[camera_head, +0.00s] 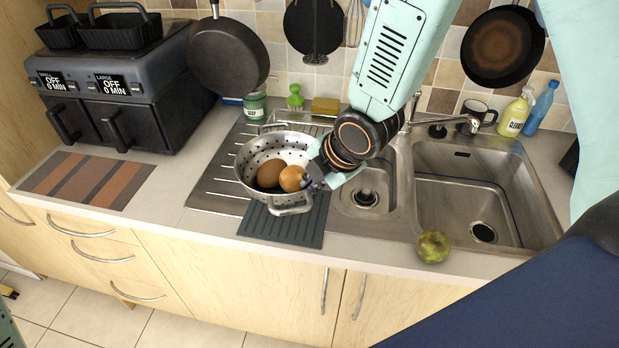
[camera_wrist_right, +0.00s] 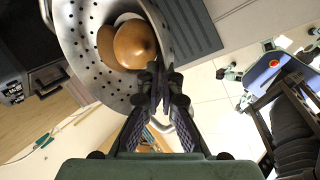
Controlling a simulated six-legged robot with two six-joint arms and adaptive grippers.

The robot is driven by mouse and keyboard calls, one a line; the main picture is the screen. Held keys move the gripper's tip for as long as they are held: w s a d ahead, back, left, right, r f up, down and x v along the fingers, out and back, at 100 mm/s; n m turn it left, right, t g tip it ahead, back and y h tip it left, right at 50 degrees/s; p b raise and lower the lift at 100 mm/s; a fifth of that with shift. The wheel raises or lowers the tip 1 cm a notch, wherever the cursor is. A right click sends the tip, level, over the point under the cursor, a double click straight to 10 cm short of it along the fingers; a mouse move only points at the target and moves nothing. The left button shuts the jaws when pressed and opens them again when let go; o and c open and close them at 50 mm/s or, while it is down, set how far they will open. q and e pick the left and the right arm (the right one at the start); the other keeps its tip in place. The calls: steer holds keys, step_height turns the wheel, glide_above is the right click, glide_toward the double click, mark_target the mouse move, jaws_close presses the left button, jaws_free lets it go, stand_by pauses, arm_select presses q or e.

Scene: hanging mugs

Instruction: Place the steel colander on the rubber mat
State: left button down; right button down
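The steel colander (camera_head: 252,160) is above the sink's ridged drainboard and the back part of the dark rubber mat (camera_head: 300,232). I cannot tell whether its base touches anything. It holds two rounded brown items. My right gripper (camera_head: 316,178) is at the colander's right rim. In the right wrist view its fingers (camera_wrist_right: 163,88) are closed together at the wall of the colander (camera_wrist_right: 85,60), pinching the rim. The mat (camera_wrist_right: 188,28) shows beyond the rim there. The mat's rear is hidden under the colander. My left gripper is not in view.
The sink basins (camera_head: 470,205) lie to the right, with a faucet (camera_head: 440,122) behind. A striped mat (camera_head: 88,180) and an air fryer (camera_head: 115,90) are at left. Pans hang above the counter.

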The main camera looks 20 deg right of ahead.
steer(key=shift+d+r, duration=0.1)
steer(key=shift+d, duration=0.1)
steer(key=shift+w+a+f+b, duration=0.15)
steer(key=shift+f+b, duration=0.15)
steer(key=shift+f, duration=0.15)
steer(key=shift+a+f+b, duration=0.15)
steer(key=shift+f+b, duration=0.15)
steer(key=shift+f, duration=0.1)
steer(key=shift+d+f+b, duration=0.15)
steer(key=shift+f+b, duration=1.45)
steer(key=shift+f, duration=0.05)
steer(key=shift+d+f+b, duration=0.1)
steer(key=shift+f+b, duration=1.45)
steer(key=shift+f, duration=0.05)
steer(key=shift+a, duration=0.2)
